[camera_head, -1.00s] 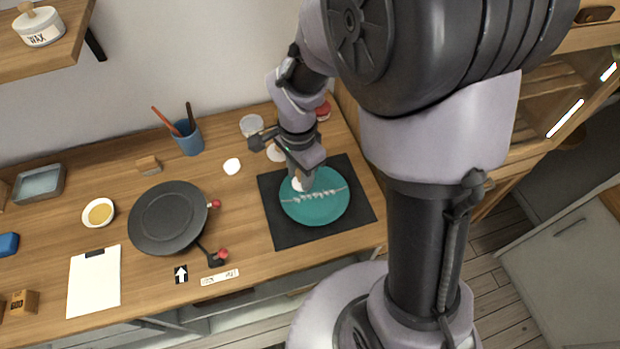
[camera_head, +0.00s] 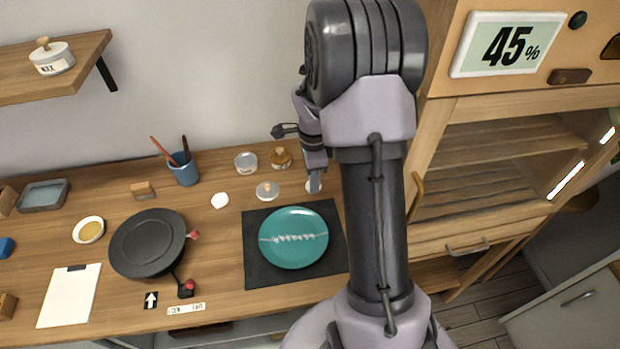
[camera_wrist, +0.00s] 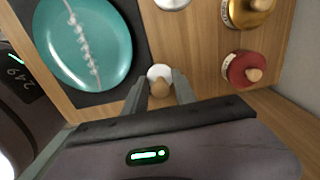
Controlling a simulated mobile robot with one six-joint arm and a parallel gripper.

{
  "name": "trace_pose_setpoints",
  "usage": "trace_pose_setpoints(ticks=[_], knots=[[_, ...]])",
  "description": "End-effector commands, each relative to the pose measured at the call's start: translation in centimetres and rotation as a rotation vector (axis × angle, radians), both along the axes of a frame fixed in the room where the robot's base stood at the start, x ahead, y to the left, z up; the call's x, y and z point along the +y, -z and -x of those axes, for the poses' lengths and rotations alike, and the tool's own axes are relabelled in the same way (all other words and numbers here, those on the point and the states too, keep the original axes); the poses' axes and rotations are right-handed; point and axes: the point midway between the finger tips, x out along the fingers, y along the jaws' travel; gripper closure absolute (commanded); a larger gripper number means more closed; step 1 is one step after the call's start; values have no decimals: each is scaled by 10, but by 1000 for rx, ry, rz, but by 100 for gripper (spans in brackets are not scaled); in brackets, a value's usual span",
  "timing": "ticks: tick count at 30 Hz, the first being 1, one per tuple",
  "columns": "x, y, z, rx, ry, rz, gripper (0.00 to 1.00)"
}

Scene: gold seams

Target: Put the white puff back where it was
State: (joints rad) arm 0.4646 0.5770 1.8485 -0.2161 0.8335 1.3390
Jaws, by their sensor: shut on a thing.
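The white puff (camera_wrist: 160,72), round with a wooden knob, is between the two fingers of my gripper (camera_wrist: 158,84) in the wrist view. My gripper is shut on it. In the head view my gripper (camera_head: 313,183) is just behind the dark mat, right of the pale knobbed lid (camera_head: 267,191), with the white edge of the puff showing at its fingertips. I cannot tell whether the puff touches the table. The teal plate (camera_head: 293,252) lies on the dark mat (camera_head: 258,278), with a whitish, lumpy seam across it.
A clear jar (camera_head: 246,162) and a gold jar (camera_head: 281,158) stand at the back. A red jar (camera_wrist: 240,68) shows in the wrist view. A wooden cabinet (camera_head: 440,120) stands at right.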

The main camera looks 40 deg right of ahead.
Motion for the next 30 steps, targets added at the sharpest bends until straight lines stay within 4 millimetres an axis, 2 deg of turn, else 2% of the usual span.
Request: trace_pose_setpoints(ticks=[3,8,9,13,23,24,27,30], knots=[[-13,3,-19,-1,1,0,100],[-22,5,-33,0,0,0,100],[-23,10,-35,0,0,0,100],[-22,40,-33,3,-1,-1,100],[-22,42,-34,0,-1,0,100],[-22,43,-34,0,-1,0,65],[-22,42,-34,0,-1,0,46],[-22,42,-34,0,-1,0,45]])
